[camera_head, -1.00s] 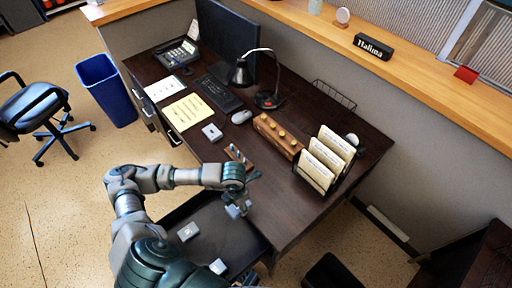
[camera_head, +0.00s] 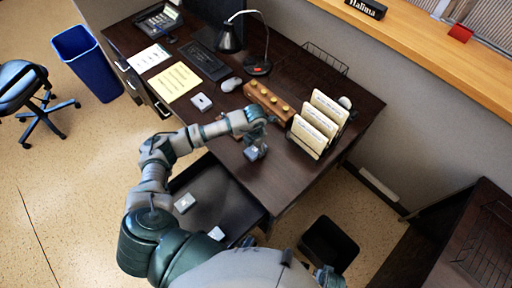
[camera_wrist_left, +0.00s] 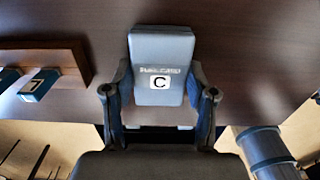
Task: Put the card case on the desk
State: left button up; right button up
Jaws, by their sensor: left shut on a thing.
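A small grey-blue card case marked "C" (camera_wrist_left: 161,68) is held upright in the picture between the fingers of my left gripper (camera_wrist_left: 160,105) in the left wrist view. In the head view the same case (camera_head: 252,154) hangs at the end of my left gripper (camera_head: 258,143), which is shut on it. It is over the dark brown desk (camera_head: 285,181), near the front edge. I cannot tell whether it touches the desktop. My right gripper is not in view.
An open drawer (camera_head: 215,190) below the desk holds small grey cases (camera_head: 184,203). Another case (camera_head: 201,102) lies by the yellow pad (camera_head: 175,81). A wooden block with knobs (camera_head: 268,101) and a card rack (camera_head: 318,122) stand behind. A wooden holder (camera_wrist_left: 68,58) is left of my gripper.

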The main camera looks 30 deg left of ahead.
aim_at(256, 149)
pick_arm(q)
jog(key=shift+a, duration=0.1)
jog(key=o, duration=1.1)
jog(key=shift+o, duration=0.2)
jog(key=shift+d+r, duration=0.1)
jog(key=shift+d, duration=0.3)
jog(key=shift+r, duration=0.35)
notch_tip(256, 149, up, 11)
jog(key=p, duration=0.1)
jog(key=shift+r, duration=0.15)
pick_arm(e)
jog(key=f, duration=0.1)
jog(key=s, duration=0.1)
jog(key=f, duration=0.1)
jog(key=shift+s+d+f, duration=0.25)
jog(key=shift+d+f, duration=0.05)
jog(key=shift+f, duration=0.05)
pick_arm(q)
jog(key=shift+a, duration=0.35)
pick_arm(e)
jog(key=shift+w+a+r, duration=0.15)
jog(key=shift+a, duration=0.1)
